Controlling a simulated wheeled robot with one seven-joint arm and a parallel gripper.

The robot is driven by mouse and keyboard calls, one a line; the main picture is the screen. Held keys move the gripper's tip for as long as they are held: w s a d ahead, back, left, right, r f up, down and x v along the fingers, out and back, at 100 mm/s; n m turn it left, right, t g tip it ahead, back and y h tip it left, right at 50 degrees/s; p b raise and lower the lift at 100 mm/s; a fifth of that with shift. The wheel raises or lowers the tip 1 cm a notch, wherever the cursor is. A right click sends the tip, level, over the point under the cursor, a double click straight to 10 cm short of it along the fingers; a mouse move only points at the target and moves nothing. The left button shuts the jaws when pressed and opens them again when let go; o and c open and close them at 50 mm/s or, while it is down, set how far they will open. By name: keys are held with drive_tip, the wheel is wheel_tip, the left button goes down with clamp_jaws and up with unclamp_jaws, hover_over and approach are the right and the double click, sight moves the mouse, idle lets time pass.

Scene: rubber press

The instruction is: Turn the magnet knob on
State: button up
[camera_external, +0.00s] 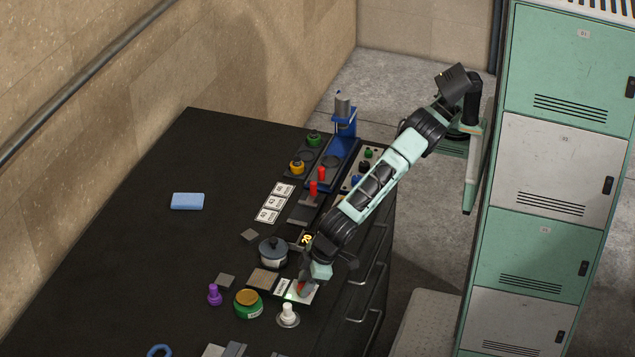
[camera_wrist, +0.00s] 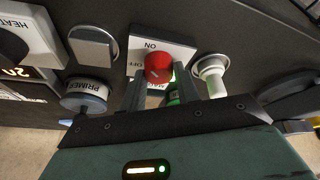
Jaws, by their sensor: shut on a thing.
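The magnet knob (camera_wrist: 158,67) is a red round knob on a white plate (camera_wrist: 176,49) lettered ON and OFF. ON is at the plate's far edge and OFF at its left in the wrist view. The lower lettering is mostly hidden by my fingers. My gripper (camera_wrist: 157,80) is shut on the red knob, one finger on each side. A green glow shows beside the right finger. The knob's pointer is too small to read surely. In the external view, my gripper (camera_external: 305,283) reaches down to the plate at the bench's right edge, and the red knob is partly covered.
A white knob-topped piece (camera_external: 288,315) and a green jar (camera_external: 248,305) stand close by. A dark-lidded primer pot (camera_external: 272,252) and a purple piece (camera_external: 215,294) are to the left. The blue press (camera_external: 345,122) stands farther back. The bench's left side is mostly clear.

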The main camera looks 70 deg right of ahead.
drive_tip(key=shift+m+h+b, duration=0.35)
drive_tip(key=shift+m+h, duration=0.05)
drive_tip(key=shift+m, duration=0.7)
drive_tip(key=o, duration=1)
drive_tip(key=shift+c, duration=0.2)
drive_tip(key=b+v, duration=0.2)
drive_tip(key=v, duration=1)
drive_tip(key=shift+b, duration=0.35)
drive_tip(key=shift+a, duration=0.1)
